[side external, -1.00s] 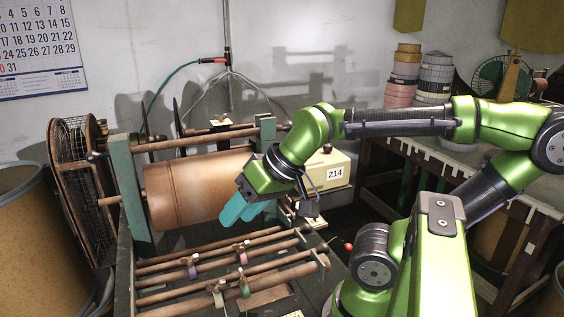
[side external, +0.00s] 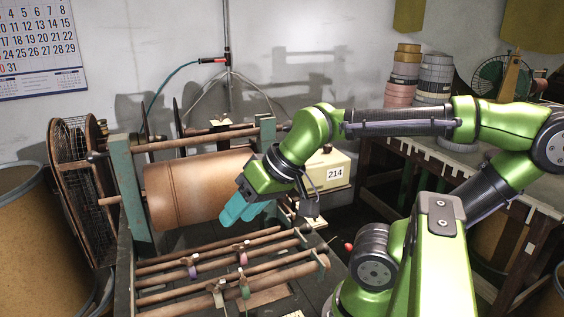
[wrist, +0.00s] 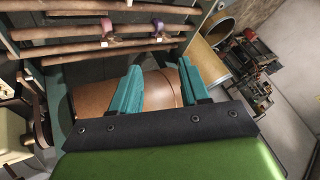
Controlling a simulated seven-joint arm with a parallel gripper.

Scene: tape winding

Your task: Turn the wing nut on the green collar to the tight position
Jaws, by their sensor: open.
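The green collar (side external: 244,290) sits on one of the front rods in the side view, with a small pale wing nut (side external: 243,271) on top; the nut's exact angle is too small to tell. My gripper (side external: 226,221) has teal fingers, angled down-left in front of the large copper-brown roll, above and behind the rods and apart from the green collar. In the wrist view my gripper (wrist: 160,65) is open, with nothing between its fingertips but the roll's surface behind. The green collar does not show in the wrist view.
A purple collar (side external: 192,272), a pink collar (side external: 243,258) and a grey collar (side external: 218,300) sit nearby on the rods (side external: 160,283). The brown roll (side external: 190,190) lies close behind my fingers. A cream box marked 214 (side external: 328,171) stands to the right.

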